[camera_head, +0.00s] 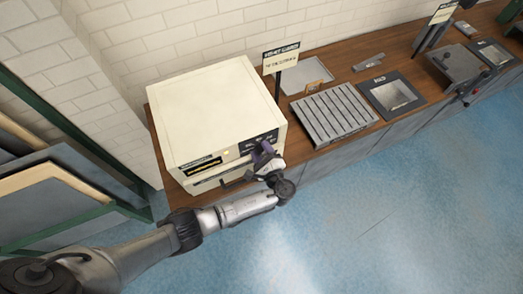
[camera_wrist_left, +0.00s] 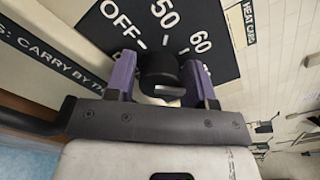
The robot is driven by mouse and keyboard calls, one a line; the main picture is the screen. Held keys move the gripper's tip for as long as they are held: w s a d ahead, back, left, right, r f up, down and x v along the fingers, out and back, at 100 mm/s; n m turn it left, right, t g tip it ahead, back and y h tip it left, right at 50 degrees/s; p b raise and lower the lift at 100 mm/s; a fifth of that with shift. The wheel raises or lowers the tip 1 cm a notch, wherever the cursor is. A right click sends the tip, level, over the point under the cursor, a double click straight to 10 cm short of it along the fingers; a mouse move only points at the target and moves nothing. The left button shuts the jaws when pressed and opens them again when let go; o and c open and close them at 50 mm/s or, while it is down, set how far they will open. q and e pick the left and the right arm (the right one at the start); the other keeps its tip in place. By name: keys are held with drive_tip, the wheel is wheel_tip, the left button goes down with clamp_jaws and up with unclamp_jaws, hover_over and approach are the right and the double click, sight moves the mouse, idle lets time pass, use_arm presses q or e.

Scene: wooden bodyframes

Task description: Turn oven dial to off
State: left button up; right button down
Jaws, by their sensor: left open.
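The oven (camera_head: 215,115) is a cream box on the wooden counter, with a black dial panel (camera_head: 258,142) at the right of its front. In the left wrist view the black dial (camera_wrist_left: 160,72) shows close up on the panel, with OFF, 50 and 60 printed around it. My left gripper (camera_head: 264,158) is at the panel. In the left wrist view its purple fingers (camera_wrist_left: 163,80) stand open on either side of the dial; I cannot tell whether they touch it. The dial's pointer direction is unclear. My right gripper is not in view.
A sign on a post (camera_head: 280,62) stands beside the oven. A slatted grey rack (camera_head: 333,113), a flat tray (camera_head: 307,74) and a framed basin (camera_head: 392,95) lie along the counter to the right. Framed panels (camera_head: 60,190) stand at left. The blue floor (camera_head: 400,220) in front is clear.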

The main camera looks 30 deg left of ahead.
use_arm(q)
drive_tip(key=shift+c, duration=0.4)
drive_tip(key=c, duration=0.6)
drive_tip(key=shift+o, duration=0.2)
drive_tip(key=shift+f+n+b, duration=0.25)
drive_tip(key=shift+n+b, duration=1.1)
drive_tip(key=shift+n, duration=0.15)
drive_tip(key=n+b, duration=0.2)
drive_tip(key=shift+n, duration=0.3)
drive_tip(key=shift+n+b, duration=0.55)
drive_tip(key=shift+n, duration=0.05)
drive_tip(key=shift+r, duration=0.1)
drive_tip(key=o, duration=0.6)
drive_tip(key=shift+o, duration=0.2)
